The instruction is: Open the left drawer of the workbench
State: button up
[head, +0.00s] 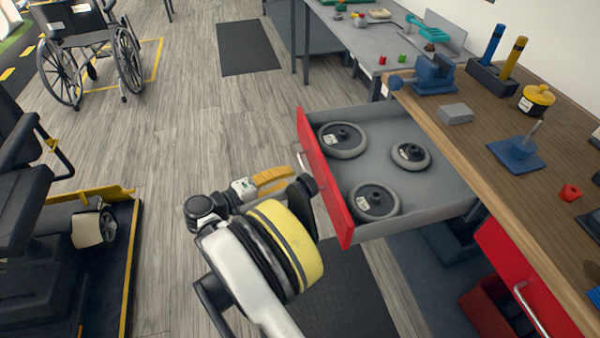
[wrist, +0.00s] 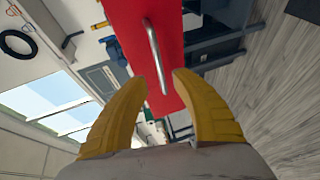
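The workbench (head: 487,110) has a wooden top and red-fronted drawers. Its left drawer (head: 400,222) is pulled well out, with a grey interior holding three wheels. Its red front also shows in the wrist view (wrist: 125,20). The metal bar handle (wrist: 153,45) is on that front; it is partly visible in the head view (head: 300,160). My gripper (head: 293,181) is beside the drawer front. In the wrist view its yellow fingers (wrist: 161,77) are spread, with the handle's lower end appearing between the tips. I see no finger pressed on the handle.
Another red drawer (head: 520,275) with a bar handle is at lower right. A red bin (head: 490,305) lies below the bench. A wheelchair (head: 85,50) and a scooter (head: 25,150) stand on the left. The wooden floor between is mostly clear.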

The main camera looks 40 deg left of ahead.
jog(key=v, duration=0.5)
jog(key=shift+s, duration=0.1)
dwell(0.4)
